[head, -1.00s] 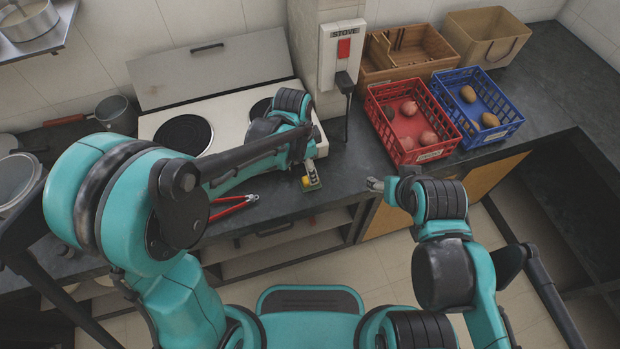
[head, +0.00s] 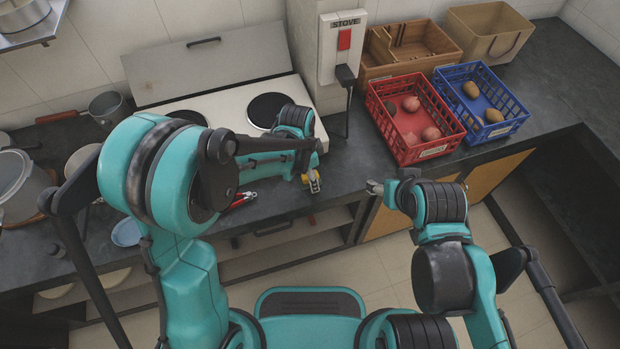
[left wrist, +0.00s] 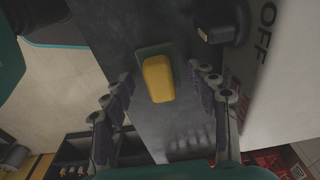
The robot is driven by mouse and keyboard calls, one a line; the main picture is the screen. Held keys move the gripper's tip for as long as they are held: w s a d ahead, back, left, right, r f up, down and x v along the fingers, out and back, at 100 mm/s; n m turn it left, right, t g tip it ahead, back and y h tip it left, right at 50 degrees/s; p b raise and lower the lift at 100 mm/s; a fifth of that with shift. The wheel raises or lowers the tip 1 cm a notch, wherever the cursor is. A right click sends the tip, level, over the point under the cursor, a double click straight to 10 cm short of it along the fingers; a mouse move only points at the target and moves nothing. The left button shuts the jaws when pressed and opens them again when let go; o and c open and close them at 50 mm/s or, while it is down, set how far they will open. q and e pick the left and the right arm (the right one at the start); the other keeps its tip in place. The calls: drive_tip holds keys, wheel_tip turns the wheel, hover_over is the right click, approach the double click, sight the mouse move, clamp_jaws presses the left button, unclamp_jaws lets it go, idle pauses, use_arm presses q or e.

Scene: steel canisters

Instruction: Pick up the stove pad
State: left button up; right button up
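The stove pad (left wrist: 158,78) is a yellow block on a green base, lying on the dark counter in the left wrist view. In the head view it shows as a small yellow patch (head: 313,186) at the counter's front edge, mostly covered by my left gripper (head: 311,177). In the left wrist view my left gripper (left wrist: 166,92) is open, with one finger on each side of the pad and gaps on both sides. My right gripper (head: 375,187) hangs in front of the counter, away from the pad; its opening is too small to read.
The white stove (head: 228,118) stands behind the pad, and a red-handled tool (head: 243,199) lies left of it. A wall switch box (head: 343,48), a red crate (head: 415,120) and a blue crate (head: 483,105) are to the right. Counter between pad and red crate is clear.

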use_arm(q)
drive_tip(key=c, duration=0.9)
drive_tip(key=shift+o, duration=0.2)
drive_tip(key=shift+r, duration=0.1)
drive_tip(key=shift+r, duration=0.2)
wheel_tip(320, 180, up, 4)
drive_tip(key=shift+f+p, duration=0.1)
drive_tip(key=shift+p, duration=1.05)
drive_tip(key=s+d+r+p, duration=0.3)
drive_tip(key=s+d+r, duration=0.2)
drive_tip(key=d, duration=0.5)
drive_tip(key=shift+s+d+r, duration=0.15)
drive_tip(key=shift+s+r, duration=0.05)
drive_tip(key=shift+r, duration=0.6)
